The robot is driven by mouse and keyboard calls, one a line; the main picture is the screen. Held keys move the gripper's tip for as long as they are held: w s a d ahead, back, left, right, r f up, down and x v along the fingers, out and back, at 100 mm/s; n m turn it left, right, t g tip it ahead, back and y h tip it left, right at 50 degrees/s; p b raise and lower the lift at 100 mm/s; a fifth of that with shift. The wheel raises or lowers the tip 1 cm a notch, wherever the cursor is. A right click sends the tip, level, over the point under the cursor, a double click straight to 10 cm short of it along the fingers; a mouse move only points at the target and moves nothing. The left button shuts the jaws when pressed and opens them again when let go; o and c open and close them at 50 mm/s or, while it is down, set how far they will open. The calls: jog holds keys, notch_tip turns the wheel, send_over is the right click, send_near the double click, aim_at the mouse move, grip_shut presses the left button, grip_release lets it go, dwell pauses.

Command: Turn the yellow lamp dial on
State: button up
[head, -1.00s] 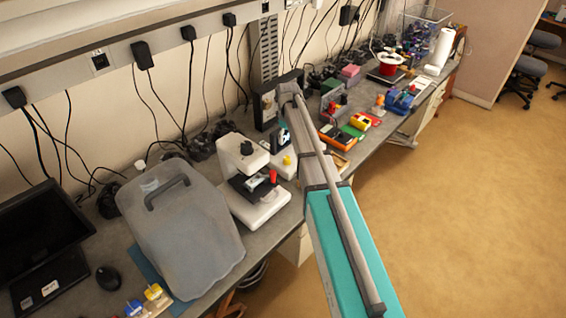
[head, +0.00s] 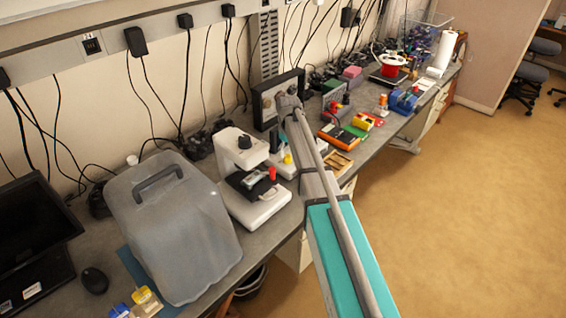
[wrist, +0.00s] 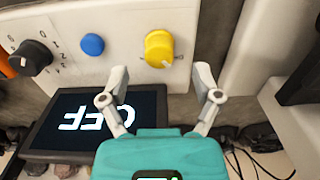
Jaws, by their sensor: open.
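My gripper (wrist: 161,73) is open and empty, with one finger to each side of the dial's lower part in the picture. I cannot tell whether the fingers reach the dial's depth; they do not close on it. A dark display (wrist: 85,118) below the panel shows upside-down letters that look like OFF. In the head view, my arm's end is at the panel (head: 262,108) and hides the dial.
A blue button (wrist: 93,44) and a black knob (wrist: 32,58) sit left of the dial. The floor (head: 440,220) at right is clear.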

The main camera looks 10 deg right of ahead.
aim_at(288, 156)
jog(key=shift+f+b, duration=1.55)
jog(key=shift+f, duration=0.3)
